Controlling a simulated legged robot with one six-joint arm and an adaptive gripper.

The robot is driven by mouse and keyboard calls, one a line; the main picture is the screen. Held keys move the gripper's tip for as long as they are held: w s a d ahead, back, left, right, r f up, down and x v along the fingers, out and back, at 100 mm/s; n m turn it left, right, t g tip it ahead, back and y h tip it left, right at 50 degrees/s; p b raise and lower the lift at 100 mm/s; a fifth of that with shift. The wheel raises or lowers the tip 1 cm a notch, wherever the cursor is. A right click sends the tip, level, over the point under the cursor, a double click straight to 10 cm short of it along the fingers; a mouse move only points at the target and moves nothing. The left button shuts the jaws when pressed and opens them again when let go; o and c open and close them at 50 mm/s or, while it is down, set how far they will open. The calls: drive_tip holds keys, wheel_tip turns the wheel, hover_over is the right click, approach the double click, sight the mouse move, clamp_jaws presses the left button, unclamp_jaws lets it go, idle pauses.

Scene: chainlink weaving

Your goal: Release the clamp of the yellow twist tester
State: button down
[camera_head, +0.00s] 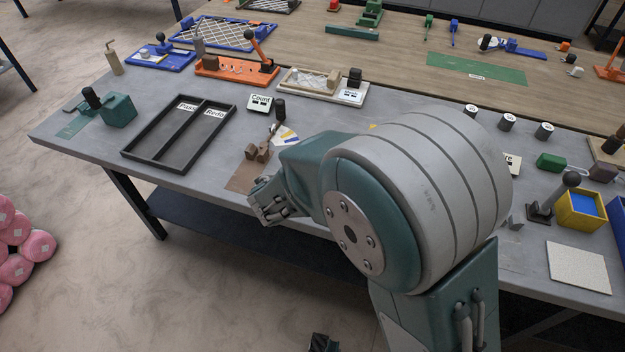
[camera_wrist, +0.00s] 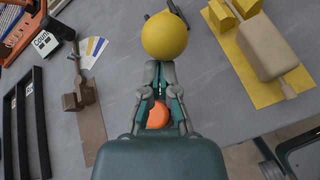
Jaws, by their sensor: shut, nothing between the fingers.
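The yellow device, which I take to be the twist tester (camera_wrist: 262,60), shows at the right of the wrist view: a yellow plate with yellow blocks and a beige block on it. In the head view my arm hides it, except perhaps a small yellow bit (camera_head: 373,126). A yellow ball (camera_wrist: 165,37) shows just ahead of my fingertips, with dark parts behind it; I cannot tell what it belongs to or whether it is touched. My gripper (camera_wrist: 164,68) is shut and empty, left of the yellow plate. It also shows in the head view (camera_head: 266,207) by the table's front edge.
A brown tester (camera_head: 257,152) with a dark-knobbed lever stands left of my gripper. Further left is the black two-part tray (camera_head: 181,133). An orange ball (camera_wrist: 157,115) shows between my finger links.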

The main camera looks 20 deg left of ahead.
drive_tip(key=w+r+g, duration=0.4)
drive_tip(key=w+r, duration=0.1)
drive_tip(key=w, duration=0.2)
drive_tip(key=shift+d+r+g, duration=0.3)
drive_tip(key=shift+r+g, duration=0.1)
idle(0.3)
drive_tip(key=shift+w, duration=0.15)
drive_tip(key=shift+r, duration=0.1)
